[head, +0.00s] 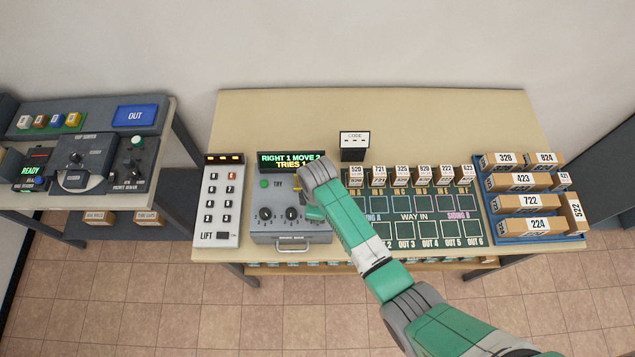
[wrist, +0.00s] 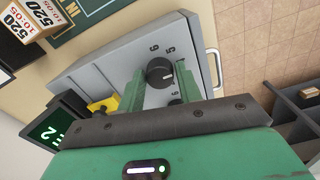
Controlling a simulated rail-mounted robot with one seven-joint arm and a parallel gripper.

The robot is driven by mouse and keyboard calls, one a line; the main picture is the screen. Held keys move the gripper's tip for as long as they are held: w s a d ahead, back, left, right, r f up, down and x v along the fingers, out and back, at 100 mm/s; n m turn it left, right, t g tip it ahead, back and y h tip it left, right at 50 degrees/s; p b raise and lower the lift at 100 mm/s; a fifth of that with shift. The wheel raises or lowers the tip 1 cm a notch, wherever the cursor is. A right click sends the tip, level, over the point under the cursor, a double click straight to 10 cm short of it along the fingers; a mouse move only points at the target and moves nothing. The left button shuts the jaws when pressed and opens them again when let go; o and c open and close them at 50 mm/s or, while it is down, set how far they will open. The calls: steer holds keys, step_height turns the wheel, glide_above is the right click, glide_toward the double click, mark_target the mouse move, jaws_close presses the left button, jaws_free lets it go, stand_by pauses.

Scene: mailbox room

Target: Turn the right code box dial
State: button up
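The grey code box (head: 290,237) stands on the table with a lit screen (head: 291,161) reading "RIGHT 1 MOVE 2 TRIES 1". Its left dial (head: 265,213) and middle dial (head: 292,213) show in the head view; my arm hides the right dial there. In the wrist view the right dial (wrist: 160,72) is a black knob with a white mark and numbers around it. My gripper (wrist: 160,82) is open, one green finger on each side of this dial, with gaps visible. Contact cannot be told. Another dial is partly hidden by a finger.
A keypad panel marked LIFT (head: 221,205) stands left of the code box. A small black CODE stand (head: 355,146) is behind. Numbered parcels and the WAY IN board (head: 415,216) lie to the right. A blue tray (head: 543,237) holds boxes. The table's back is clear.

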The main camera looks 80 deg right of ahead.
steer(key=c, duration=0.5)
steer(key=m+p, duration=0.1)
steer(key=m, duration=0.2)
steer(key=shift+r+p, duration=0.15)
steer(key=shift+p, duration=0.2)
steer(key=shift+m+p, duration=0.7)
steer(key=shift+m, duration=1.6)
steer(key=o, duration=1)
